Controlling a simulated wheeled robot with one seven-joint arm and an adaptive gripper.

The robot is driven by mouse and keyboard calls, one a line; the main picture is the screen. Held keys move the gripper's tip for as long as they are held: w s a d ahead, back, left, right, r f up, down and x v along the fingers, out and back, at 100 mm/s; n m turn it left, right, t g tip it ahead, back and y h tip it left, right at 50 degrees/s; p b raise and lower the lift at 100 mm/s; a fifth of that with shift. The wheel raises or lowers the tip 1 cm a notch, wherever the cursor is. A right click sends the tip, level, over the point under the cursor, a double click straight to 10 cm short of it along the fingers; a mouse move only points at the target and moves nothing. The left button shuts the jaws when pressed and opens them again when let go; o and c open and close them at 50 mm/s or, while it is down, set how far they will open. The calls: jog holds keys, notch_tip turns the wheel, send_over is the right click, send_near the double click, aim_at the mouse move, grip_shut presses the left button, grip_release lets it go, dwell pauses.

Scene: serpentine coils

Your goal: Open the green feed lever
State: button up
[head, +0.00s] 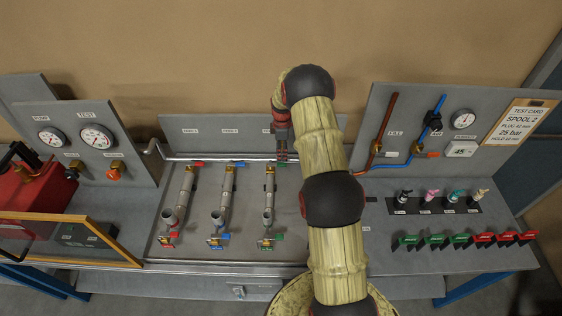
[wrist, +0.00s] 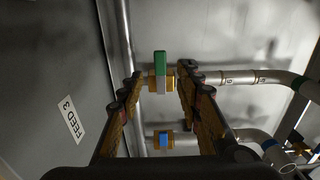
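The green feed lever (wrist: 160,62) shows in the wrist view on a brass valve, beside a panel label reading FEED 3 (wrist: 71,120). My gripper (wrist: 163,74) is open, with one finger on each side of the lever and visible space between them. I cannot tell how deep the fingertips reach past it. In the head view, my gripper (head: 282,155) points down at the top of the third pipe (head: 268,205), and a bit of the green lever (head: 282,164) shows beneath it.
The blue feed lever (wrist: 164,140) sits on the neighbouring valve, and the red one (head: 198,164) further left. A grey back panel (head: 225,135) rises behind the valves. A green drain-end lever (head: 279,237) sits at the third pipe's near end. My arm hides the tray's right part.

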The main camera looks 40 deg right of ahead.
aim_at(282, 164)
notch_tip(282, 164, down, 6)
jog(key=shift+d+f+p, duration=0.1)
jog(key=shift+f+p, duration=0.15)
jog(key=shift+p, duration=0.35)
jog(key=shift+c, duration=0.9)
grip_shut()
